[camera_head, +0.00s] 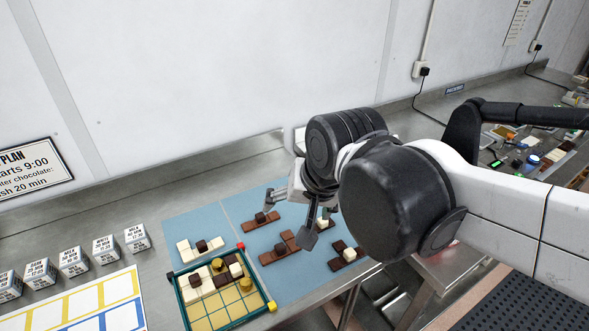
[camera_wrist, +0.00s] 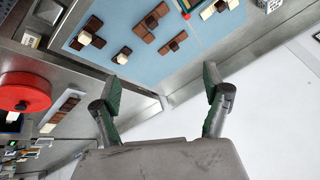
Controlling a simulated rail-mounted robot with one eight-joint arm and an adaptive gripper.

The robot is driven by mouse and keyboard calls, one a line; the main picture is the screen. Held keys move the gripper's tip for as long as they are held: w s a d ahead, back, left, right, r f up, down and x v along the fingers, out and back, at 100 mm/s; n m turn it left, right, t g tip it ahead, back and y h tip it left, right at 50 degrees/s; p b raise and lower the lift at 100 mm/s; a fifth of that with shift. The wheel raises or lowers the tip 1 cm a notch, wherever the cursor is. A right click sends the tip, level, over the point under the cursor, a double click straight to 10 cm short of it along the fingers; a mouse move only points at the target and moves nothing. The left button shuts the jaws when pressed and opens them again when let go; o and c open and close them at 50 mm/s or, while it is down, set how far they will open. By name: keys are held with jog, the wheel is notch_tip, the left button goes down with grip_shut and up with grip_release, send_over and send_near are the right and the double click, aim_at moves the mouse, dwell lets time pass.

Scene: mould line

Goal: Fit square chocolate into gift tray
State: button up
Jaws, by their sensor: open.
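The gift tray (camera_head: 235,309) lies at the near edge of the blue mat in the head view, with a green rim and gold compartments. White and dark pieces with knobs fill part of its far side; its near compartments look bare. Several chocolate pieces lie on the mat: a white one (camera_head: 187,252) with a dark knob, brown ones (camera_head: 270,256), and a dark one (camera_head: 337,263) with a white knob. I cannot tell which is the square one. My gripper (camera_head: 299,216) hangs above the mat's right part, open and empty; its spread fingers (camera_wrist: 163,88) show in the wrist view.
A row of white labelled boxes (camera_head: 106,250) and a sheet with yellow and blue frames (camera_head: 85,306) lie left of the tray. In the wrist view, a red round object (camera_wrist: 24,92) is at left. The mat (camera_head: 240,208) has bare areas between pieces.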

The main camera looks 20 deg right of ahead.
jog(key=s+d+n+t+h, duration=0.1)
jog(key=s+d+n, duration=0.2)
jog(key=s+d, duration=0.1)
jog(key=shift+d+n+t, duration=0.3)
jog(key=shift+d+n, duration=0.1)
jog(key=shift+d, duration=0.1)
notch_tip(320, 180, down, 8)
jog(key=b, duration=0.7)
jog(key=shift+r+b, duration=0.15)
jog(key=shift+b, duration=0.25)
